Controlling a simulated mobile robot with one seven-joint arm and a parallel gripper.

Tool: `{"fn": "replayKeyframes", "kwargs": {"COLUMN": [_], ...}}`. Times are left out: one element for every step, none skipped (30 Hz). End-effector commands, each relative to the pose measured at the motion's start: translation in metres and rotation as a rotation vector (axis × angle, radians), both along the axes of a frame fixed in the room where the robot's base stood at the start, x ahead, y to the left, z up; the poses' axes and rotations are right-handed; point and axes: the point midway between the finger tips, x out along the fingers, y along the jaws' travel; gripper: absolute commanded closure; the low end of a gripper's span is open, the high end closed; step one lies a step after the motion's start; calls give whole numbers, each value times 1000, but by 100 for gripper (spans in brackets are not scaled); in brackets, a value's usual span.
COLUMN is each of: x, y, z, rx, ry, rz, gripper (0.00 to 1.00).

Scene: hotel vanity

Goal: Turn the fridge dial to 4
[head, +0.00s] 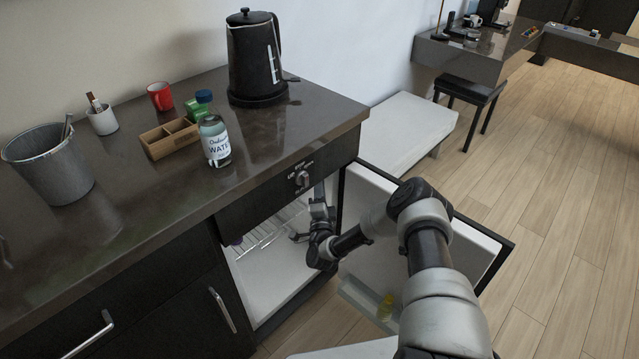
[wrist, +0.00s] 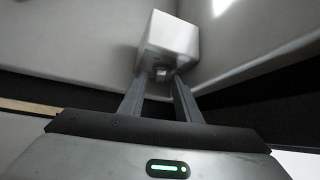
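The open fridge (head: 262,285) is under the counter, with its white interior showing. My gripper (head: 300,237) reaches into the fridge's upper part in the head view. In the wrist view, a white box (wrist: 172,30) is fixed near an inside corner, with a small grey dial-like piece (wrist: 160,73) at its lower end. My gripper's fingertips (wrist: 160,82) are close to that piece, one on each side, and look apart with a gap around it. Contact cannot be made out. The dial's numbers and pointer are not readable.
A wire rack (head: 262,236) is inside at left. A separate knob (head: 302,179) is on the panel above. A bottle (head: 215,142) and kettle (head: 256,60) stand on the counter.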

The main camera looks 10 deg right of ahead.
Motion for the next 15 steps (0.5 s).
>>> {"fn": "replayKeyframes", "kwargs": {"x": [0,0,-1,-3,-5,-9,-13,-17,-25,-31,-37,-47,-55,-62,-72], "y": [0,0,0,0,1,2,2,3,4,4,6,7,8,9,10], "z": [0,0,0,0,-1,-1,-2,-2,-3,-4,-6,-8,-9,-10,-12], "rx": [0,0,0,0,0,0,0,0,0,0,1,0,2,3,2], "ry": [-1,-1,0,0,1,2,1,1,2,2,3,4,5,5,5], "rz": [0,0,0,0,1,2,1,1,2,2,2,1,0,0,1], "gripper": [70,70,70,70,70,70,70,70,70,70,70,70,70,70,70]}}
